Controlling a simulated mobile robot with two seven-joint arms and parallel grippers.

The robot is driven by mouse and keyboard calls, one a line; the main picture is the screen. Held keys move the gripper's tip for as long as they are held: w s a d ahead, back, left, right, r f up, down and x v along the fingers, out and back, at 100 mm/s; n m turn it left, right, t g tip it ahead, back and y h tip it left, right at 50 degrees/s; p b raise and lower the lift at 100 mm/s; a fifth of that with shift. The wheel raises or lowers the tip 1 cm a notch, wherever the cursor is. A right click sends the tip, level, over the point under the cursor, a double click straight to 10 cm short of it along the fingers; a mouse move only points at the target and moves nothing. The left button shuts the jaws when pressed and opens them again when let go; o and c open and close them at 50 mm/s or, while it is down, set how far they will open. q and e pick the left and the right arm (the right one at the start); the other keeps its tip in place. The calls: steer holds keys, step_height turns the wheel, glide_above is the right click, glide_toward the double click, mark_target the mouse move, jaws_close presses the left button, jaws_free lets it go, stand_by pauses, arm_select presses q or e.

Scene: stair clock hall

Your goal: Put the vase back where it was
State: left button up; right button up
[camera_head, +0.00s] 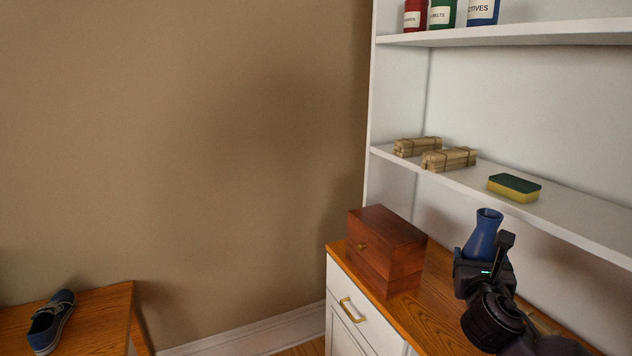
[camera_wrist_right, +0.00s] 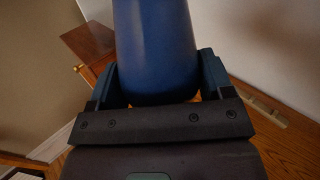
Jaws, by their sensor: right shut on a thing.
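A blue vase (camera_head: 484,236) with a flared neck is upright in my right gripper (camera_head: 487,262), over the wooden top of the cabinet. The gripper is shut on it, and its body partly hides the vase's lower part. In the right wrist view the vase (camera_wrist_right: 155,50) fills the space between the two fingers (camera_wrist_right: 158,85). I cannot tell whether the vase touches the cabinet top. My left gripper is not in view.
A wooden box (camera_head: 385,248) with a small knob stands left of the vase on the cabinet top (camera_head: 435,310). The shelf above (camera_head: 560,205) holds a sponge (camera_head: 514,187) and stick bundles (camera_head: 448,159). A shoe (camera_head: 51,320) lies on a bench at far left.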

steer(key=s+a+f+n+y, duration=0.2)
steer(key=s+a+f+y, duration=0.1)
steer(key=s+a, duration=0.3)
steer(key=s+a+f+n+t+y, duration=0.1)
steer(key=s+a+f+n+y, duration=0.1)
steer(key=s+a+f+y, duration=0.2)
steer(key=shift+s+a+f+n, duration=0.3)
steer(key=shift+s+a+f, duration=1.05)
steer(key=shift+a, duration=0.55)
steer(key=shift+s+r, duration=0.1)
